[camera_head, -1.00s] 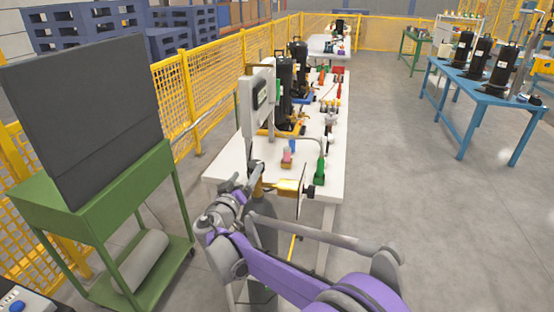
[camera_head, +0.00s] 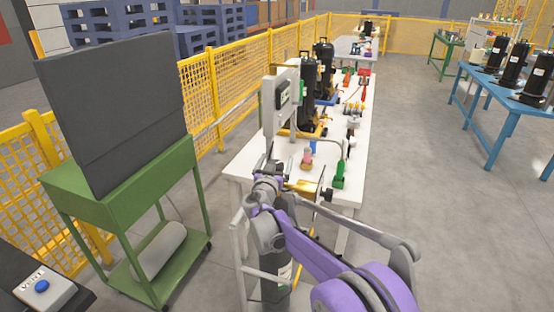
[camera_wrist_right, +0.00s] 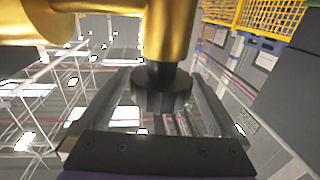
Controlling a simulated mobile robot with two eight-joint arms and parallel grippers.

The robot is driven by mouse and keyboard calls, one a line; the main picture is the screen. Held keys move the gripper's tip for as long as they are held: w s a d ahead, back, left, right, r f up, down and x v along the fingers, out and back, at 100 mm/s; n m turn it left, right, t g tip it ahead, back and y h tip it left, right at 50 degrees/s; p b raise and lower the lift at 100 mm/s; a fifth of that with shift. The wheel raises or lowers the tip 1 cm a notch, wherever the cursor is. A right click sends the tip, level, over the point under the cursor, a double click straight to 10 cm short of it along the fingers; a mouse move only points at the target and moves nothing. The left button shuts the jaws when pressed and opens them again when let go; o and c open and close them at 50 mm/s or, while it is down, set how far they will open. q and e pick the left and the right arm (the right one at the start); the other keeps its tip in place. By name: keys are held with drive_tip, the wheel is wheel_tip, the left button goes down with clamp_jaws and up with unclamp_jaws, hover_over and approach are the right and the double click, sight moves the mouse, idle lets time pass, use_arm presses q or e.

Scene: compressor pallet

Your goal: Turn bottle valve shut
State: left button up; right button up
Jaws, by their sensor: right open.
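The gas bottle (camera_head: 271,288) is a dark upright cylinder with a light label, below the near end of the white table. Its brass valve body (camera_head: 304,187) shows beside my right wrist in the head view, and brass (camera_wrist_right: 175,20) fills the top of the wrist view. A ridged black knob (camera_wrist_right: 160,88) hangs below the brass. My right gripper (camera_wrist_right: 160,100) is open, with a finger on either side of the knob. Contact cannot be told. In the head view my right gripper (camera_head: 268,172) is small and partly hidden by the arm. My left gripper is not in view.
The white table (camera_head: 245,162) carries a grey panel box (camera_head: 280,100), black compressors (camera_head: 308,92) and a green fitting (camera_head: 340,174). A green cart (camera_head: 75,205) with a dark board stands left. Yellow mesh fencing (camera_head: 238,85) runs behind.

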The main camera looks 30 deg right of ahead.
drive_tip(key=shift+w+d, duration=0.45)
drive_tip(key=c, duration=1.4)
